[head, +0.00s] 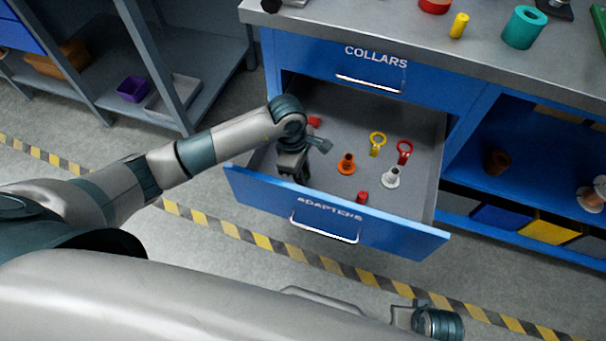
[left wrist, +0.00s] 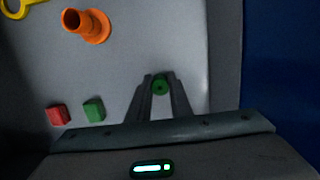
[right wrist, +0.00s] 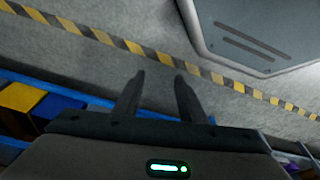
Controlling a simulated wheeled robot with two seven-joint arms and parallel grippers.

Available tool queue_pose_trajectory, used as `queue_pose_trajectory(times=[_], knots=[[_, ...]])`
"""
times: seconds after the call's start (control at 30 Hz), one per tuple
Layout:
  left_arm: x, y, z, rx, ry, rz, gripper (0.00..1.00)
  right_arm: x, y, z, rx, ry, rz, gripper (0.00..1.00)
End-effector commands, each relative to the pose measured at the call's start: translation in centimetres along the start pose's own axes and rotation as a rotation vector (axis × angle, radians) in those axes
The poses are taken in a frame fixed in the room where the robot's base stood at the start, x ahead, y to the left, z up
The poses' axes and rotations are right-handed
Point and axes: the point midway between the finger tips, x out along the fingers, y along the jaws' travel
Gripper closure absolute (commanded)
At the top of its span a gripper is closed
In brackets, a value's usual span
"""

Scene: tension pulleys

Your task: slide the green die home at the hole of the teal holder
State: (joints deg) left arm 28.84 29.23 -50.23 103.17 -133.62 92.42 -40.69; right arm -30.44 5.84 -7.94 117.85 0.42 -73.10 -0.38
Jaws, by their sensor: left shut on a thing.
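In the head view my left gripper (head: 301,180) reaches down into the left part of the open adapters drawer, and the die is hidden there. The teal holder (head: 522,28) stands upright on the countertop at the upper right, with its hole facing up, well away from the gripper. My right gripper (right wrist: 160,80) is open and empty above the floor.
The drawer (head: 390,226) also holds an orange flanged piece (head: 346,164), a white flanged piece (head: 391,178), yellow (head: 377,143) and red (head: 404,151) ringed pieces. A red block (left wrist: 58,113) and green block (left wrist: 94,109) lie near my left fingers. A yellow cylinder (head: 459,25) stands beside the holder.

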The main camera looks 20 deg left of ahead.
Motion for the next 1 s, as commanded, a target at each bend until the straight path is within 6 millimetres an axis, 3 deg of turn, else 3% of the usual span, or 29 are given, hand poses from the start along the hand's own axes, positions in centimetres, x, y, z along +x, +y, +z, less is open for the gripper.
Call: queue_pose_trajectory(times=[0.33,0.37,0.4,0.43,1.0], knots=[[0.3,0.0,-0.1,0.000,0.000,0.001,1.00,-1.2,0.1,-1.0,0.000,0.018,0.002,0.63],[0.3,0.0,0.0,0.000,0.000,0.001,0.74,-1.4,0.1,-1.0,0.000,0.019,0.002,0.63],[0.3,0.0,0.0,0.000,0.000,0.001,0.65,-1.4,0.1,-1.0,0.000,0.019,0.002,0.63],[0.3,0.0,0.0,0.000,0.000,0.001,0.63,-1.4,0.1,-0.9,0.001,0.018,0.002,0.63],[-0.2,0.1,-0.1,0.001,0.000,0.003,0.63,-0.5,0.0,0.2,0.002,-0.001,0.000,0.63]])
